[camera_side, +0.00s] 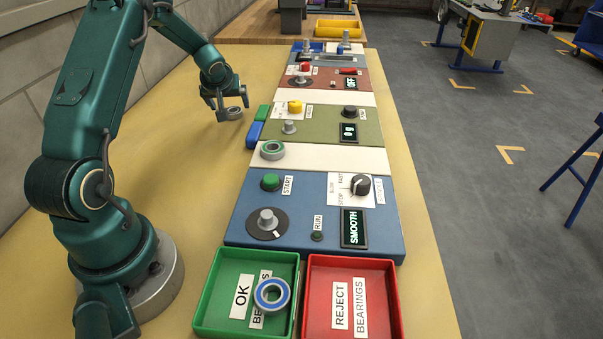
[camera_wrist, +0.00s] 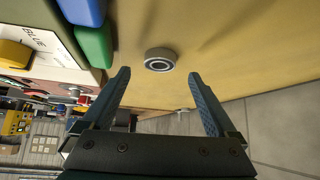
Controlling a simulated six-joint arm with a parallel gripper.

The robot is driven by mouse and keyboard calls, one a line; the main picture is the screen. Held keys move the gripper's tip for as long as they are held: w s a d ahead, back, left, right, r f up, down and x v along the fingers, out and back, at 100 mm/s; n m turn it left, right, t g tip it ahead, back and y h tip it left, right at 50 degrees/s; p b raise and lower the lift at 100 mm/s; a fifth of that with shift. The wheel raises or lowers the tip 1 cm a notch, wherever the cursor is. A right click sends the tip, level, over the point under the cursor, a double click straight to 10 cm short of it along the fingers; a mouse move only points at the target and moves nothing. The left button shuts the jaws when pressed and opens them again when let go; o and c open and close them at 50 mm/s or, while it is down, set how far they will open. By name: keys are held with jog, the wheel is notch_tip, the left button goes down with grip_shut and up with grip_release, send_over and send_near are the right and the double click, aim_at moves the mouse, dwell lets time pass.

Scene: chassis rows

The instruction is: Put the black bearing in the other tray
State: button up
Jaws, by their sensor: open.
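A small bearing with a dark ring, which looks like the black bearing (camera_wrist: 160,60), lies flat on the tan table in the wrist view. It also shows in the side view (camera_side: 233,113) under my gripper (camera_side: 232,104). My gripper is open; in the wrist view its fingertips (camera_wrist: 158,73) are spread on either side of the bearing, not touching it. The green tray (camera_side: 208,297), labelled OK, holds a blue-ringed bearing (camera_side: 261,305). The red tray (camera_side: 380,262), labelled REJECT BEARINGS, is empty, to the right of the green one.
A row of control panels (camera_side: 331,180) runs up the table's middle. A green-ringed bearing (camera_side: 272,151) sits on the cream strip between panels. Blue (camera_side: 254,134) and green (camera_side: 263,112) blocks stick out at the panels' left edge.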

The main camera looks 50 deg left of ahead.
jog(key=s+d+r+m+h, duration=0.1)
jog(key=s+d+r+m, duration=0.1)
jog(key=d+r, duration=0.55)
jog(key=s+d+r+m+h, duration=0.15)
jog(key=d+r, duration=0.25)
jog(key=d, duration=0.6)
jog(key=s+d+r+m+t+h, duration=0.1)
jog(key=s+d+r+m, duration=0.1)
jog(key=s+d, duration=0.4)
jog(key=d+m, duration=0.1)
jog(key=d, duration=0.2)
jog(key=shift+s+m, duration=0.3)
jog(key=shift+m, duration=0.05)
jog(key=shift+o, duration=0.5)
jog(key=s+d+f+m+h, duration=0.1)
jog(key=s+d+m+h, duration=0.2)
jog(key=s+d, duration=0.5)
jog(key=shift+s+f+m, duration=0.25)
jog(key=shift+s+m, duration=0.05)
jog(key=shift+m, duration=0.2)
